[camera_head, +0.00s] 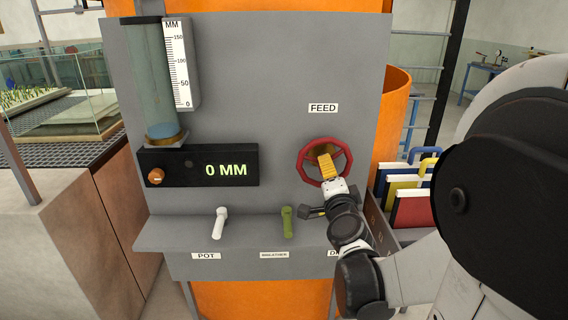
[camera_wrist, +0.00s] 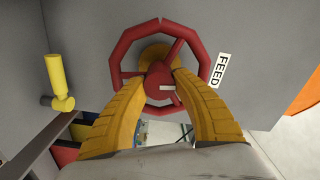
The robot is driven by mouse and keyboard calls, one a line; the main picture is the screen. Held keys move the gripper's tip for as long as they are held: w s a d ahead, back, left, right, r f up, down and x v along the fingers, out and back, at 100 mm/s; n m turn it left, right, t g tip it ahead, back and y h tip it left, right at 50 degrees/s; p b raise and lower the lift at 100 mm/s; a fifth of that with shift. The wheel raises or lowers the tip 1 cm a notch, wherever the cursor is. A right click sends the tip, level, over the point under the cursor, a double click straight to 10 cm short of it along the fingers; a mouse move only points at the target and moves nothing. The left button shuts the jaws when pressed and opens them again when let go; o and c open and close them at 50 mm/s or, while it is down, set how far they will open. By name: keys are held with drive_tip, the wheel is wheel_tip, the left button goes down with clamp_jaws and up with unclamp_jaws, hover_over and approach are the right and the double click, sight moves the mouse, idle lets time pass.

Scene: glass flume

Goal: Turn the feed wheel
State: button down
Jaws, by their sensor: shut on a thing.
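The red feed wheel (camera_head: 303,168) is mounted on the grey panel under the FEED label (camera_head: 323,108). In the wrist view the wheel (camera_wrist: 119,62) shows its rim, spokes and round hub, with a small white mark on the hub. My gripper (camera_head: 325,158) reaches the wheel from the front. In the wrist view its two yellow fingers (camera_wrist: 162,76) stand on either side of the hub and close on it. The exact contact of the fingertips is hard to see. The display (camera_head: 226,170) reads 0 MM.
A clear column (camera_head: 149,75) with a millimetre scale (camera_head: 180,62) stands at the panel's left. A white lever (camera_head: 221,222) and a green lever (camera_head: 287,222) rise from the ledge. A yellow handle (camera_wrist: 57,80) is left of the wheel in the wrist view. Folders (camera_head: 412,208) stand right of the panel.

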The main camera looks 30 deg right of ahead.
drive_tip(key=shift+n, duration=0.6)
drive_tip(key=shift+r, duration=0.1)
drive_tip(key=c, duration=1)
unclamp_jaws()
drive_tip(key=shift+d, duration=0.1)
drive_tip(key=shift+o, duration=0.2)
drive_tip(key=v, duration=1.2)
drive_tip(key=shift+w, duration=0.1)
